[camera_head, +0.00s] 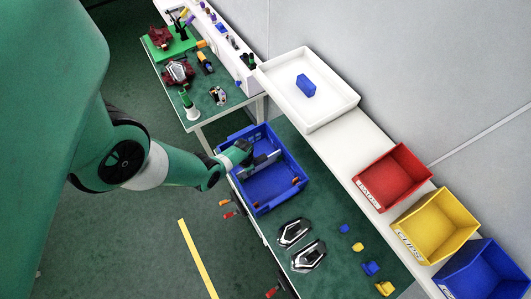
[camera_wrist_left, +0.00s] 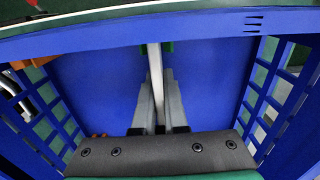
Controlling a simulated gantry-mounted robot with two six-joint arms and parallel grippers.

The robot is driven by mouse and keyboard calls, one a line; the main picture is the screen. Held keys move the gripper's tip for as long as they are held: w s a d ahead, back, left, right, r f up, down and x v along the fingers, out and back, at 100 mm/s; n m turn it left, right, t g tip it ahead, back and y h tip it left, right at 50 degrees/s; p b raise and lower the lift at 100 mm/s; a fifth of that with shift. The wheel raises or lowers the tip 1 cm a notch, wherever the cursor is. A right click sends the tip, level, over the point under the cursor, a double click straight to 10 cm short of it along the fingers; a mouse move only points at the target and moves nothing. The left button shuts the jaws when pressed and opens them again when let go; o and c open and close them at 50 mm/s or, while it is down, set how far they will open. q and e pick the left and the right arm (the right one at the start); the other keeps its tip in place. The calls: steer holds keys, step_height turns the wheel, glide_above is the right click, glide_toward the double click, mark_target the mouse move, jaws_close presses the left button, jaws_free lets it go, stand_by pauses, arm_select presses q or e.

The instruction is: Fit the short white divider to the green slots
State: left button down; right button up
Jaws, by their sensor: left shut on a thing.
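The blue crate (camera_head: 291,196) stands on the green-topped bench, and its inside fills much of the left wrist view (camera_wrist_left: 95,75). My left gripper (camera_head: 255,158) reaches into the crate from the left. In the left wrist view its two grey fingers (camera_wrist_left: 159,108) are shut on the short white divider (camera_wrist_left: 155,70), seen edge-on as a thin strip. The divider's far end is at the crate wall between small green slot pieces (camera_wrist_left: 168,47). I cannot tell how deep it sits in them. The divider's near end is hidden by the gripper. My right gripper is not in view.
Orange pieces (camera_wrist_left: 97,136) show at the crate's side. Two tail lamps (camera_head: 308,256) and small blue and yellow parts (camera_head: 371,268) lie on the bench. A white tray (camera_head: 331,110) and red (camera_head: 393,177), yellow (camera_head: 436,226) and blue bins (camera_head: 484,274) stand on the shelf behind.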

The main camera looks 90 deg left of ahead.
arm_select(q)
steer(key=c, duration=0.9)
jaws_free()
steer(key=shift+r, duration=0.1)
step_height(320, 180, up, 12)
steer(key=p, duration=1.1)
steer(key=shift+f+p, duration=0.2)
steer(key=shift+p, duration=0.2)
steer(key=shift+f, duration=0.1)
